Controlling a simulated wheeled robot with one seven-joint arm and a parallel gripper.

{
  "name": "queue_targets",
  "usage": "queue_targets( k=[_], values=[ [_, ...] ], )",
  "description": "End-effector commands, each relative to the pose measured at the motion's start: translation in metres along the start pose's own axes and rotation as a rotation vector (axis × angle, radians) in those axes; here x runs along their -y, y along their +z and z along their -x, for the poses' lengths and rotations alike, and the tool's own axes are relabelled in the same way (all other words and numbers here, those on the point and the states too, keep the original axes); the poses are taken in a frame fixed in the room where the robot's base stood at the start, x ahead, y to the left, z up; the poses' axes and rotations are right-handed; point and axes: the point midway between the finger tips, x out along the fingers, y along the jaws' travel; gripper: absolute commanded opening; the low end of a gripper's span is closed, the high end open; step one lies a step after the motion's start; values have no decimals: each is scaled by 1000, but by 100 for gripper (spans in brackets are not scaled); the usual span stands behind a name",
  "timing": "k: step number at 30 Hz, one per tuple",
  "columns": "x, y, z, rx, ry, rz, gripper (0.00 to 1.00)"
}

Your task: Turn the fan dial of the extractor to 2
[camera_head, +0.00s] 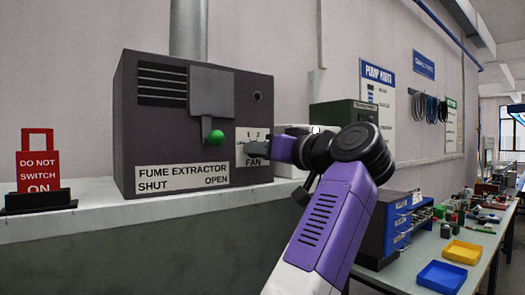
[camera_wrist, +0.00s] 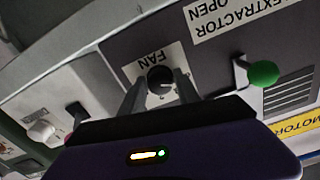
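The fume extractor (camera_head: 220,110) is a dark box on a ledge. Its white fan plate (camera_head: 246,134), with the numbers 1 and 2 and the word FAN, is at the lower right of its front. The black round fan dial (camera_wrist: 159,77) shows in the wrist view, below the word FAN, which appears upside down. My gripper (camera_head: 248,147) reaches the plate from the right and hides most of the dial in the head view. In the wrist view, its fingers (camera_wrist: 158,84) are apart, one on each side of the dial, with seemingly narrow gaps. The dial's setting cannot be read.
A green ball handle (camera_head: 215,137) sticks out left of the plate, above the SHUT and OPEN label; it also shows in the wrist view (camera_wrist: 263,73). A red DO NOT SWITCH ON sign (camera_head: 38,165) stands left on the ledge. A cluttered bench (camera_head: 410,262) is at right.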

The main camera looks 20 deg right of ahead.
Motion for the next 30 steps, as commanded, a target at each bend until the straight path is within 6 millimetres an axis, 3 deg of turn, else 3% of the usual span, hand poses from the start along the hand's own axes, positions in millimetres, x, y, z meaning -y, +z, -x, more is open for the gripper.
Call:
queue_targets(
  k=[1, 5, 6, 17, 30],
  values=[
    [0, 0, 0, 0, 0, 0, 26],
    [0, 0, 0, 0, 0, 0, 1],
    [0, 0, 0, 0, 0, 0, 0],
    [-1, 0, 0, 0, 2, -58, 0],
    [0, 0, 0, 0, 1, -401, 0]
  ],
)
